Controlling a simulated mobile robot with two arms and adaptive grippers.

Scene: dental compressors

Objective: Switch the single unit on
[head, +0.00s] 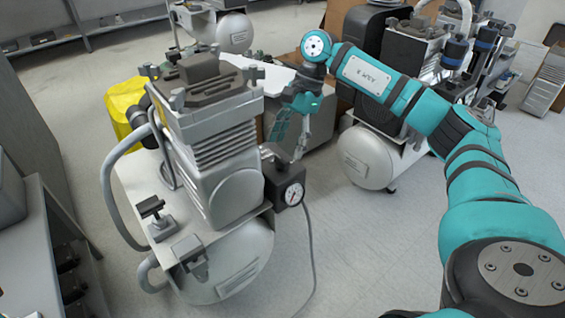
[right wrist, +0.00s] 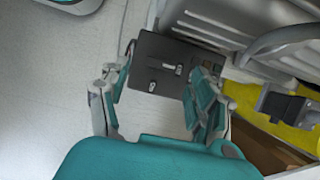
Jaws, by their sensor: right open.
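The single compressor unit (head: 215,170) stands at centre-left in the head view, with a grey ribbed motor above a rounded tank. A dark box (head: 285,185) with a round gauge (head: 293,194) is on its right side. In the right wrist view the dark box (right wrist: 150,72) shows two small light switch-like parts (right wrist: 178,69); their position, on or off, I cannot tell. My right gripper (head: 290,142) is open and empty just above the box. Its fingers (right wrist: 162,85) show on either side of the box, and I cannot tell whether they touch it. My left gripper is out of view.
Another compressor (head: 375,155) stands behind at right, near my right arm. A yellow container (head: 122,105) is behind the unit at left. Grey shelving (head: 45,230) lines the left edge. A thin hose (head: 311,250) runs down from the box. The floor (head: 370,250) front right is clear.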

